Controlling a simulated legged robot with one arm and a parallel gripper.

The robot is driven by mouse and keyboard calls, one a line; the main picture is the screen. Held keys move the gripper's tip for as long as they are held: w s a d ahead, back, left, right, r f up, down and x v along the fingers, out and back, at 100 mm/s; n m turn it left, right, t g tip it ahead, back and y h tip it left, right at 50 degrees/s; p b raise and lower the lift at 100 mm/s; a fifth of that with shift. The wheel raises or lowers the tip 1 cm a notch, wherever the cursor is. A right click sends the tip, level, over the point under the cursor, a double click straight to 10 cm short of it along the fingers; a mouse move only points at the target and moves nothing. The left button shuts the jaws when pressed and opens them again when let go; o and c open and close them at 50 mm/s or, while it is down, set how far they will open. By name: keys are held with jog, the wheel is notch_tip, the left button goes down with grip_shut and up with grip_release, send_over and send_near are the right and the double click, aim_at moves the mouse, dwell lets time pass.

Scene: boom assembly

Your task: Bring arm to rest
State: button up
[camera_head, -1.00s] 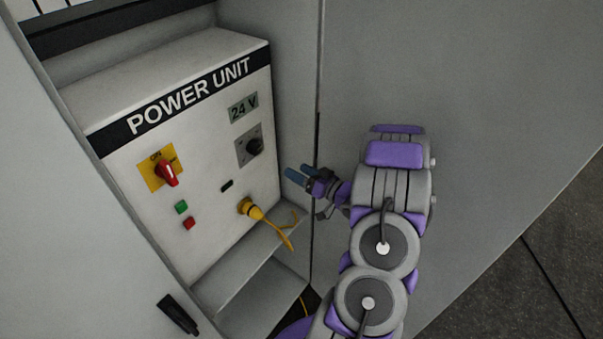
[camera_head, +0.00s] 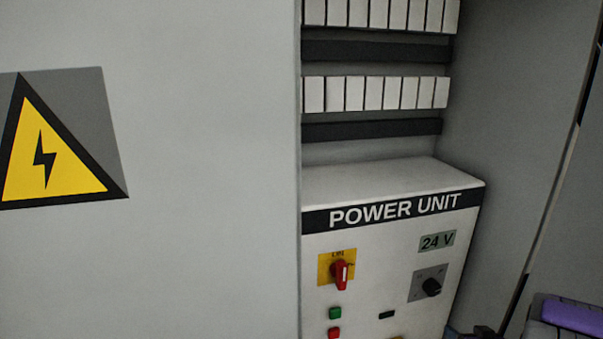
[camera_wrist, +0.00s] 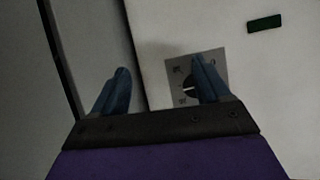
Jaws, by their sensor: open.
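My gripper (camera_wrist: 162,78) shows in the wrist view, with its two blue fingers apart and nothing between them. Behind the right finger is the grey plate with the black rotary knob (camera_wrist: 189,88) of the power unit (camera_wrist: 260,100); the finger hides part of the plate. I cannot tell the distance to it.
A cabinet door (camera_head: 220,200) with a yellow warning sign (camera_head: 45,155) fills the left of the head view. Rows of white modules (camera_head: 375,93) sit above the power unit. A grey panel (camera_head: 575,220) stands at the right, near my arm.

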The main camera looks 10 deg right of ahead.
jog(key=s+a+f+n+g+y+b, duration=0.1)
jog(key=s+a+g+b, duration=0.6)
jog(key=s+a, duration=0.8)
jog(key=s+a+f+n+g+y+b, duration=0.1)
jog(key=s+a+f+g+b, duration=0.2)
jog(key=s+a+g+b, duration=0.4)
jog(key=s+a, duration=0.4)
jog(key=a, duration=0.4)
jog(key=s+a+b, duration=0.1)
jog(key=s+a, duration=0.3)
jog(key=a, duration=0.4)
jog(key=shift+s+a+f+n, duration=0.35)
jog(key=shift+s+n, duration=0.05)
